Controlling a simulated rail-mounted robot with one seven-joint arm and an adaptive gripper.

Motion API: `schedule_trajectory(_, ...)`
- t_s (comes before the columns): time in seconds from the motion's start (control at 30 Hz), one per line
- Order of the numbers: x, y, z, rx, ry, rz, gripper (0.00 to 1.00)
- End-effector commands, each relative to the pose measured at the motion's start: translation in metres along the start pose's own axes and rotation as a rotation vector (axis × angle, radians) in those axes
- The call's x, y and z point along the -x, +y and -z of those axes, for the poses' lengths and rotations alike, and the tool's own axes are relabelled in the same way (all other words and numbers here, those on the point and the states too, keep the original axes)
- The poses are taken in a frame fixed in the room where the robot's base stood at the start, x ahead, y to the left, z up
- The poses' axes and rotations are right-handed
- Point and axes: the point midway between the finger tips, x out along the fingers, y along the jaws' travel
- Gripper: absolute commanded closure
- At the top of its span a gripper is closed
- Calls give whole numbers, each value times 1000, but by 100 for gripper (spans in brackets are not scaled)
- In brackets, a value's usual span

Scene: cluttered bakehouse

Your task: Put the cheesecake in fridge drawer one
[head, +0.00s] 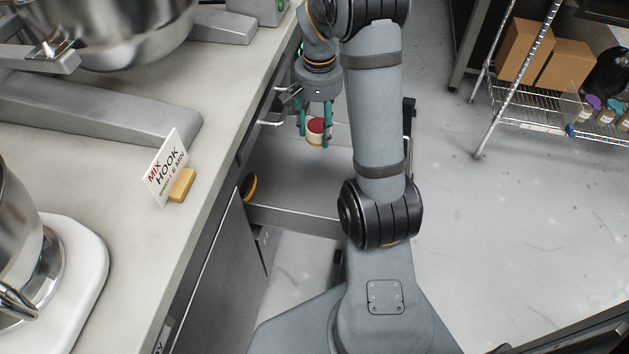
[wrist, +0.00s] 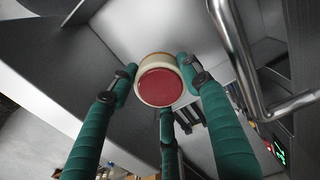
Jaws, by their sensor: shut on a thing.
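The cheesecake (head: 317,130) is a small round cake with a red top and cream side; the wrist view shows the cake (wrist: 159,86) with a tan base. My gripper (head: 315,136) has teal fingers closed around it and points down. The fingers (wrist: 158,82) also show in the wrist view, with the cake between their tips. An open steel drawer (head: 290,178) extends from under the counter, and the cake is held over it. Whether the cake touches the drawer floor cannot be told. The drawer's number is not readable.
A brown round item (head: 249,187) sits at the drawer's left side by the cabinet. The counter (head: 225,95) holds mixers and a "MIX HOOK" card (head: 166,170). A metal handle (wrist: 245,60) is close to the gripper. A wire rack (head: 540,105) with boxes stands right; floor between is clear.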

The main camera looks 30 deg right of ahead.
Motion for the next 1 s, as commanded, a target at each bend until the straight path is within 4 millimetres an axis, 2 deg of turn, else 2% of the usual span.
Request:
schedule_trajectory(0.03,-20,1,-1,0,-5,-2,61)
schedule_trajectory(0.4,-124,0,-2,1,-4,-2,61)
schedule_trajectory(0.5,-143,0,-1,-1,-3,-1,61)
schedule_trajectory(0.73,-162,0,0,0,0,0,61)
schedule_trajectory(0.9,-188,0,-1,-1,-2,-1,61)
schedule_trajectory(1.0,-197,0,0,0,-1,0,61)
